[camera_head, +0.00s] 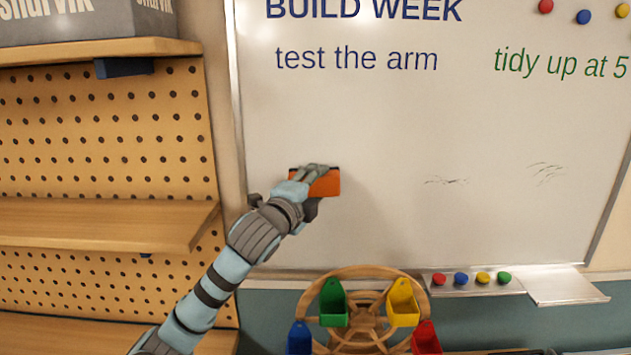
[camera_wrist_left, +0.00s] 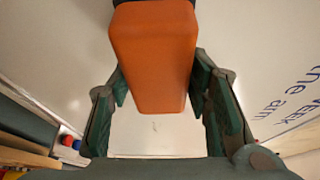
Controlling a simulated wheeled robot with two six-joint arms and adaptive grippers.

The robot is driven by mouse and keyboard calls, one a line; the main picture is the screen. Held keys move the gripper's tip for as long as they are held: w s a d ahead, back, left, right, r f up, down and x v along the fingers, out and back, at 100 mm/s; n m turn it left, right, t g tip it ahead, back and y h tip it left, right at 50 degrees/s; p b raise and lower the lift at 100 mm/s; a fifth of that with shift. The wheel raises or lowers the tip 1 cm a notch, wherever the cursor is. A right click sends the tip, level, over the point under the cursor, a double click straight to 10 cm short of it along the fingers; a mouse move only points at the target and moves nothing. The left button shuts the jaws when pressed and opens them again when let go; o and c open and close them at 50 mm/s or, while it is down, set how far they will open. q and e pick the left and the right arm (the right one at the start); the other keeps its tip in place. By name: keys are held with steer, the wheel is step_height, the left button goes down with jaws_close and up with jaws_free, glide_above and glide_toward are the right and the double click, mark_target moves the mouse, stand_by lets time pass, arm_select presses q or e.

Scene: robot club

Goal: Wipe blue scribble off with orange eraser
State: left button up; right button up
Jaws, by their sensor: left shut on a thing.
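My left gripper (camera_head: 311,180) is shut on the orange eraser (camera_head: 326,184) at the left part of the whiteboard (camera_head: 400,120). In the left wrist view the eraser (camera_wrist_left: 153,55) sits between the two fingers of the gripper (camera_wrist_left: 158,88). The eraser is at or close to the board; I cannot tell whether it touches. No blue scribble shows clearly; any mark behind the eraser and hand is hidden. Two thin dark grey scribbles, a flat one (camera_head: 446,181) and a looser one (camera_head: 546,173), are to the right of the eraser. My right gripper is not in view.
Blue lettering (camera_head: 356,58) and green lettering (camera_head: 561,63) are above. A ledge (camera_head: 520,287) with several round magnets runs below the board. A wooden wheel (camera_head: 366,270) with coloured buckets stands below. Pegboard shelves (camera_head: 100,225) are at left.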

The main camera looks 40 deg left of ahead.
arm_select(q)
steer(key=shift+s+d, duration=0.5)
steer(key=shift+s, duration=0.2)
steer(key=shift+s+d, duration=0.45)
steer(key=shift+s, duration=0.2)
steer(key=shift+s+d, duration=0.9)
steer(key=shift+s, duration=0.3)
